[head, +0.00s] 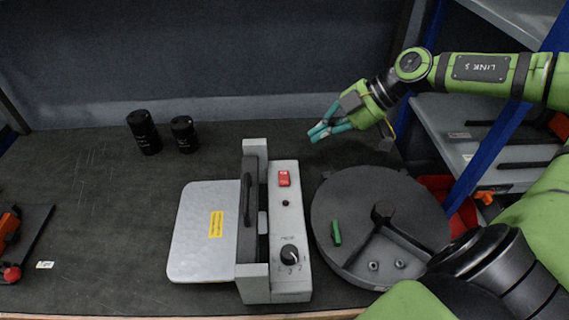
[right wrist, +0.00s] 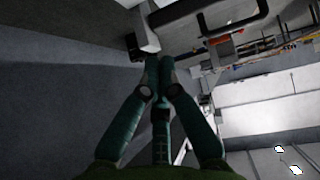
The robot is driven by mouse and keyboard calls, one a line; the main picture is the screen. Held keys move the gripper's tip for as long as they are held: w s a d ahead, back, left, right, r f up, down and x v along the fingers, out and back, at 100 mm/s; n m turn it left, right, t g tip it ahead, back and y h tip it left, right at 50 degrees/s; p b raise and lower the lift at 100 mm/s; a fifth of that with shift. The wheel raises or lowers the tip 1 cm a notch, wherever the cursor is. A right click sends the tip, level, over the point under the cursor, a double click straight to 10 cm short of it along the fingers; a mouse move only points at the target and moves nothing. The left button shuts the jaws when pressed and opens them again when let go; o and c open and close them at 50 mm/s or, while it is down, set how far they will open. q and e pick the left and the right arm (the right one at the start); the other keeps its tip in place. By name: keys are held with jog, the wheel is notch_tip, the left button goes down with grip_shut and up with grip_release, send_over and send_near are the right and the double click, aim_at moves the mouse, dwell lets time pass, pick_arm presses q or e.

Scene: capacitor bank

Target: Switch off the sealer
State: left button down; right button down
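The sealer (head: 287,215) stands on the dark bench in the middle of the head view. It has a red rocker switch (head: 284,178) near its far end, a black dial (head: 291,254) near its front end, and a black-handled sealing arm (head: 250,205). Which way the switch is tipped is too small to tell. My right gripper (head: 321,132) is above the bench, beyond and to the right of the switch, apart from the sealer. In the right wrist view its teal fingertips (right wrist: 160,62) meet with nothing between them. My left gripper is not in view.
A pale plate (head: 190,235) with a yellow label adjoins the sealer's left side. A round dark device (head: 345,225) with a green part stands close on its right. Two black cylinders (head: 144,132) (head: 185,134) stand at the back left. Blue-posted shelving (head: 490,145) is at right.

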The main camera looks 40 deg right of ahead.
send_over(286, 173)
jog(key=f, duration=0.6)
jog(key=shift+s+a+f+p, duration=0.2)
jog(key=shift+a+f+p, duration=0.1)
jog(key=shift+f, duration=0.1)
jog(key=f, duration=0.2)
jog(key=shift+d+f, duration=0.2)
jog(key=shift+f, duration=0.2)
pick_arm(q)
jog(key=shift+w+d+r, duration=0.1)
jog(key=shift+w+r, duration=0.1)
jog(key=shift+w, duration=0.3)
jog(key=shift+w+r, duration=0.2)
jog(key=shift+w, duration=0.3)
pick_arm(e)
jog(key=shift+w+d+f, duration=0.1)
jog(key=shift+w+f, duration=0.05)
jog(key=shift+f, duration=0.55)
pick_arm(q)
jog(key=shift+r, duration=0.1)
